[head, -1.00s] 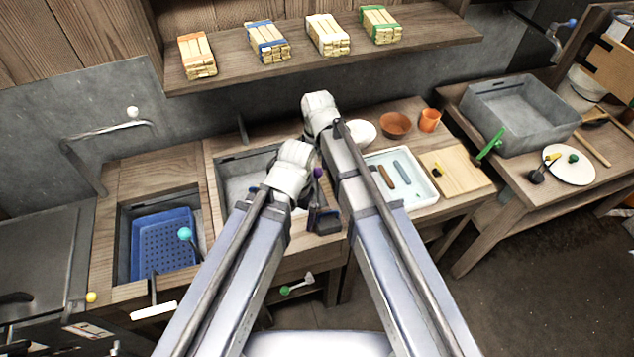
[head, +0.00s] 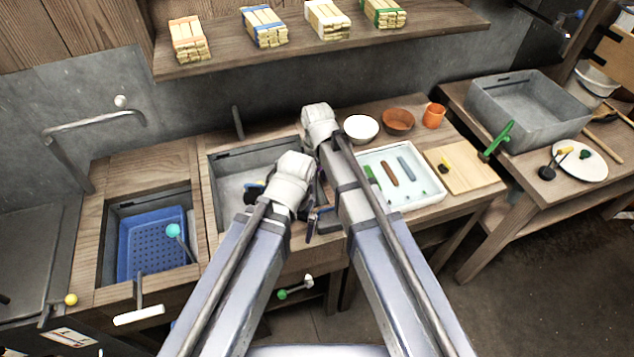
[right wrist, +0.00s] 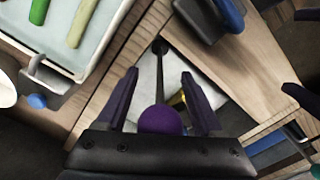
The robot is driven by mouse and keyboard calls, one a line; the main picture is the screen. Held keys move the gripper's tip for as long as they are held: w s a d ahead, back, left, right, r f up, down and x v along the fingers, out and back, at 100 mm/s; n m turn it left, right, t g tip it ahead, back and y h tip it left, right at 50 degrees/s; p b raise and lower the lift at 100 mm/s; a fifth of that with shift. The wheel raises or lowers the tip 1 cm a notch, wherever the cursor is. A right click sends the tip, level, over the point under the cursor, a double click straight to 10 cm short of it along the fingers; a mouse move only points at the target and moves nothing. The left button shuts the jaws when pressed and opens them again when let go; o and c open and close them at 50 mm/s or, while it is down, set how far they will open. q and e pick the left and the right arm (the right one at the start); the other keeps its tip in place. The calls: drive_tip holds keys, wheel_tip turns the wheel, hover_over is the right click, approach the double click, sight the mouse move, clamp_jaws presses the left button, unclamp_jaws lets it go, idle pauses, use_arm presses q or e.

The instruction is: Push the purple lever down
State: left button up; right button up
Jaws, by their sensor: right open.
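The purple lever shows in the right wrist view as a round purple knob (right wrist: 160,119) with a dark rod running away from it toward the top. My right gripper (right wrist: 160,74) is open, with one finger on each side of the knob and rod. The knob sits near the palm; I cannot tell whether they touch. In the head view my right gripper (head: 314,212) shows only partly between my two forearms, and the lever is not clear there. My left gripper is mostly hidden behind its wrist; dark pieces at the right wrist view's right edge may belong to it.
A grey sink (head: 230,180) lies left of my wrists, and a white tray (head: 430,190) with coloured sticks lies right. Other levers nearby have green (head: 282,294), cyan (head: 173,230) and yellow (head: 71,299) knobs. A shelf (head: 330,48) with wood bundles hangs above.

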clamp_jaws()
idle(0.4)
idle(0.9)
